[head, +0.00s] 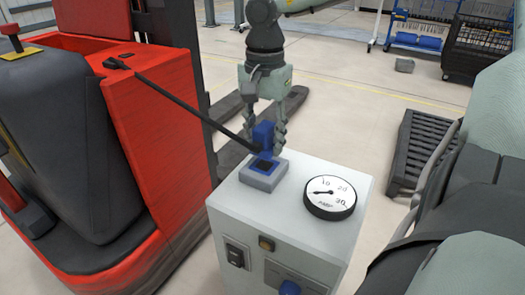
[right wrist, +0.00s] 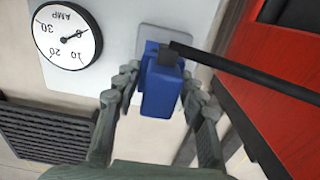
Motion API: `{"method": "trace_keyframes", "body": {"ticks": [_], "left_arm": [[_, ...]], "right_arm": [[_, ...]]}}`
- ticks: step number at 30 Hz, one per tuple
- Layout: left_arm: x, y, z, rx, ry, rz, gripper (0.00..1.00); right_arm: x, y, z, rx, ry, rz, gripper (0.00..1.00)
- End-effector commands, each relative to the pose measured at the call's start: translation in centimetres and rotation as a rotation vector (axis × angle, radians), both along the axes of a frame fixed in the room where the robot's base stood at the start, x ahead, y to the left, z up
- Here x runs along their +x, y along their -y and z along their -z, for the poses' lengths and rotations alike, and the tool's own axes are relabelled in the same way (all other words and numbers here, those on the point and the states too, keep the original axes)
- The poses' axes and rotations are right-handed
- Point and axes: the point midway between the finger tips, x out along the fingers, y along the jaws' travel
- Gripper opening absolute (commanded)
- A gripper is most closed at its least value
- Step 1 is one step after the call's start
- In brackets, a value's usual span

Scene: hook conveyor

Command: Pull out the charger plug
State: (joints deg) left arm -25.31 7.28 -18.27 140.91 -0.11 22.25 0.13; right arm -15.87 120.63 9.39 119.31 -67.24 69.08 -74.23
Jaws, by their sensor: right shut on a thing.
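The charger plug (head: 263,134) is a blue block with a black cable (head: 185,105) running to the red truck. My right gripper (head: 279,135) reaches down from above and is shut on the plug. In the right wrist view the plug (right wrist: 161,92) sits between the two fingers of the right gripper (right wrist: 160,84). The grey socket block (head: 262,183) with a dark blue face is on top of the white charger box (head: 233,208), just below the plug. Whether the plug touches the socket is unclear. My left gripper is not in view.
A round gauge (head: 330,198) sits on the box to the right of the socket. The red truck (head: 160,130) stands close on the left. A dark slatted pallet (head: 422,150) lies on the floor to the right. Blue and black carts (head: 420,32) stand at the back.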

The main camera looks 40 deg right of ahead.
Motion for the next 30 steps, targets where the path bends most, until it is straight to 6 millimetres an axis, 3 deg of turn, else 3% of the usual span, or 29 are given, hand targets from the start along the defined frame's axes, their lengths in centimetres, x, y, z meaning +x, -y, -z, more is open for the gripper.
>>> {"method": "trace_keyframes", "body": {"ticks": [15,30], "left_arm": [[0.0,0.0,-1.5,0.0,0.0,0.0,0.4],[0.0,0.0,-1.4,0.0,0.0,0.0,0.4]], "right_arm": [[0.0,0.0,-2.1,0.0,0.001,0.0,0.0],[0.0,0.0,-2.1,0.0,0.001,0.0,0.0]]}}
